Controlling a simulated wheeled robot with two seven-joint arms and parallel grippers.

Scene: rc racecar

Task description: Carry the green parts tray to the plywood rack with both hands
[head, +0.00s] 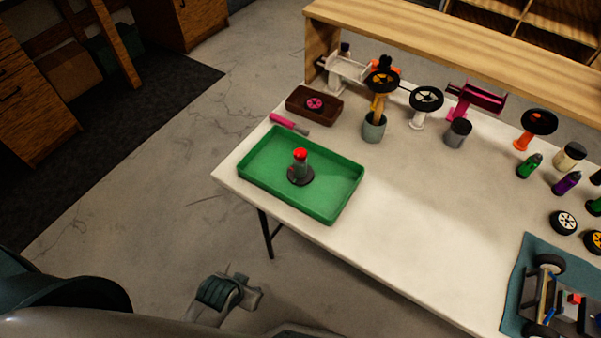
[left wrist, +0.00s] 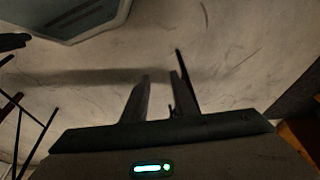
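The green parts tray (head: 262,194) lies flat on the near left end of the white workbench. A dark round-based item with a red top (head: 300,167) stands in it. My left gripper (left wrist: 160,76) shows in the left wrist view with its two fingers apart and nothing between them, above the grey floor. In the head view, part of my left arm is low in the picture, below the bench's front edge and apart from the tray. My right gripper is not in view. A wooden compartment rack (head: 545,22) is at the top right; I cannot tell whether it is the plywood rack.
A pink-handled tool (head: 284,121) lies by the tray's back edge, with a brown tray (head: 322,107) behind. Cups, wheels, bottles and a car chassis (head: 560,300) occupy the bench's back and right. A wooden shelf (head: 450,55) spans the back. Open floor lies left.

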